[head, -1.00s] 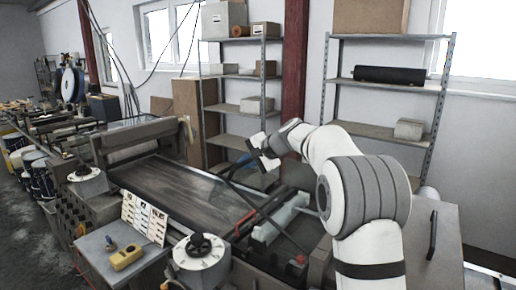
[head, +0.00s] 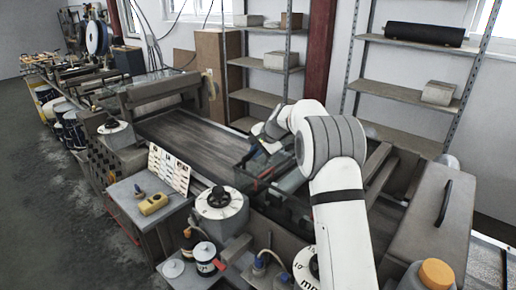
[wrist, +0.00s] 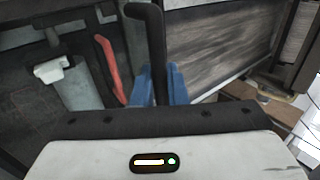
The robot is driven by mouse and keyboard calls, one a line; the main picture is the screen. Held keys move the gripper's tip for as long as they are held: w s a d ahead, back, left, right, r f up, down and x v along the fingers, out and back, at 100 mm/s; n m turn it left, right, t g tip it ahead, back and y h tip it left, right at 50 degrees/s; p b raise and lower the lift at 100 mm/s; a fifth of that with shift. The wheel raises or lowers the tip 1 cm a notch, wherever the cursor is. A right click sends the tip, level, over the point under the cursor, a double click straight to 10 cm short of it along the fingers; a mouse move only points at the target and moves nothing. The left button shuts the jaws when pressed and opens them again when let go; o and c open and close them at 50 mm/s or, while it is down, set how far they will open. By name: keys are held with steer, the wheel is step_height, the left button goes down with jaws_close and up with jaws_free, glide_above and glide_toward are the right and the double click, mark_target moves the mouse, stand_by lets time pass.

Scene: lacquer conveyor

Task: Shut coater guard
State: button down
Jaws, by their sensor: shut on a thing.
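My gripper (head: 246,158) is over the coater section, at the right end of the dark wood-grained belt panel (head: 190,140). In the wrist view its blue fingers (wrist: 160,84) are shut on a black bar handle (wrist: 153,35), which stands between them. The handle seems to belong to the coater guard, a clear, dark-edged panel (head: 290,183) to the right of and below the gripper. The guard looks low over the coater, but my arm hides part of it, and I cannot tell whether it is fully down. A red strip (wrist: 110,68) shows beside the handle.
A white dial unit (head: 220,204) and a small stand with a yellow device (head: 152,204) are in front of the belt. A grey cabinet with a black handle (head: 443,203) is at right. Shelves (head: 400,92) stand behind. Floor is free at left.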

steer(key=shift+s+a+f, duration=0.1)
steer(key=shift+s+f, duration=0.15)
steer(key=shift+f, duration=0.55)
steer(key=c, duration=1.5)
jaws_free()
steer(key=shift+c, duration=0.2)
steer(key=shift+d+r+b, duration=0.25)
steer(key=shift+r+b, duration=0.1)
steer(key=v, duration=0.4)
steer(key=b+v, duration=0.1)
steer(key=v, duration=0.2)
steer(key=shift+a+r+b, duration=0.1)
steer(key=shift+r+b, duration=0.2)
steer(key=shift+r, duration=0.25)
